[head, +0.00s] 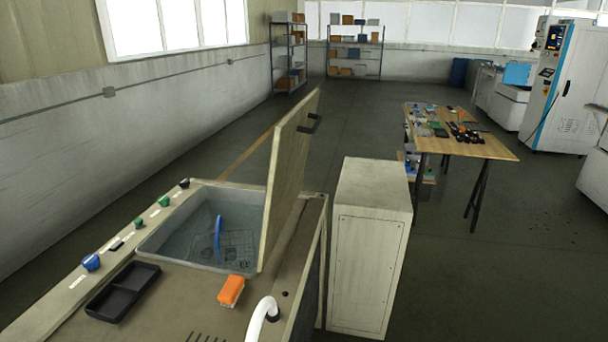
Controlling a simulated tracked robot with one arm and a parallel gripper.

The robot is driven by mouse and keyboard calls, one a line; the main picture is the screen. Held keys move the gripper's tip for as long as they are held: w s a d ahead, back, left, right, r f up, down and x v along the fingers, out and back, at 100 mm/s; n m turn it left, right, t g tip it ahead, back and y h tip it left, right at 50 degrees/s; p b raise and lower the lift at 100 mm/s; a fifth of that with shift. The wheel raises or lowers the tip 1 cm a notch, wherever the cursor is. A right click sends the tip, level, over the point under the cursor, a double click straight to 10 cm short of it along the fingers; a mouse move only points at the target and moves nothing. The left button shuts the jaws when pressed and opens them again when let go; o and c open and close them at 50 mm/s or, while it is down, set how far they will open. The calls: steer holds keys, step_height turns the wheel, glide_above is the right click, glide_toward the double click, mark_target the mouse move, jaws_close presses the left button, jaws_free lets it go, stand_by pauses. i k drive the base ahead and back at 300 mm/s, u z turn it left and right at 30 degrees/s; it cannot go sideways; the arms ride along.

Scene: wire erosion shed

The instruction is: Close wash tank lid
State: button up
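The wash tank (185,300) stands at the lower left, with its basin open. Its lid (287,180) is a beige panel standing up steeply along the basin's right side, leaning a little to the right at the top. A dark handle (309,124) sits on the lid near its upper edge. Inside the grey basin (170,236) are a blue curved piece (217,238) and a wire grid (238,246). My gripper does not show in this view.
A black tray (123,290), orange brush (231,290) and white spout (262,317) are on the tank top. A beige cabinet (370,245) stands close right of the tank. A wooden table (490,148) stands farther right. Open floor lies behind.

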mark_target(291, 138)
steer(key=i, duration=0.95)
steer(key=u, duration=0.05)
